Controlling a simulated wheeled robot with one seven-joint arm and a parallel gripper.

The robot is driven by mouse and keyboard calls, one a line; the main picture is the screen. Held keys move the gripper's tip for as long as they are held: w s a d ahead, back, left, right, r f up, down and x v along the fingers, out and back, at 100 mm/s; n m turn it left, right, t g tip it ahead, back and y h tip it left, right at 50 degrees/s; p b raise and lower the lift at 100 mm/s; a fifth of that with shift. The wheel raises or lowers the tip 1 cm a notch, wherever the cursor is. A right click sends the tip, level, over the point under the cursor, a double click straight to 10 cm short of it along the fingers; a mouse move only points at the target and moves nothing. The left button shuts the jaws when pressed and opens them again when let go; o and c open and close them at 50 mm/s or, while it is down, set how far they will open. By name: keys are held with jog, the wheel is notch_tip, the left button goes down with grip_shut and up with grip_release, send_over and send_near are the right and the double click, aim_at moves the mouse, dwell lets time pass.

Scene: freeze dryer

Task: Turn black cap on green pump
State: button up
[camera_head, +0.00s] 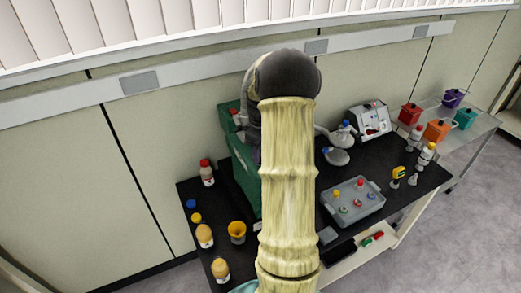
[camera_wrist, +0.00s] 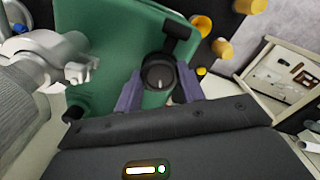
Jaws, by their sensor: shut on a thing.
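The green pump (camera_head: 240,170) stands on the black table, partly hidden behind my arm in the head view. In the wrist view the green pump (camera_wrist: 112,60) fills the upper left and middle. The round black cap (camera_wrist: 159,78) sits on it, with a dark block just above it. My gripper (camera_wrist: 160,92) has its two purple fingers on either side of the cap and is shut on it. In the head view my arm hides the gripper and cap.
A grey tray (camera_head: 349,219), glass flasks and a white device (camera_head: 371,121) stand to the right. Coloured containers sit on a side cart (camera_head: 473,133).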

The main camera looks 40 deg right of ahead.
jog(key=n+p, duration=0.1)
jog(key=n, duration=0.3)
jog(key=shift+r+n, duration=0.15)
jog(key=shift+n, duration=0.15)
jog(key=n+p, duration=0.1)
jog(key=n, duration=0.3)
jog(key=shift+p, duration=0.35)
jog(key=o, duration=1)
jog(key=shift+f, duration=0.2)
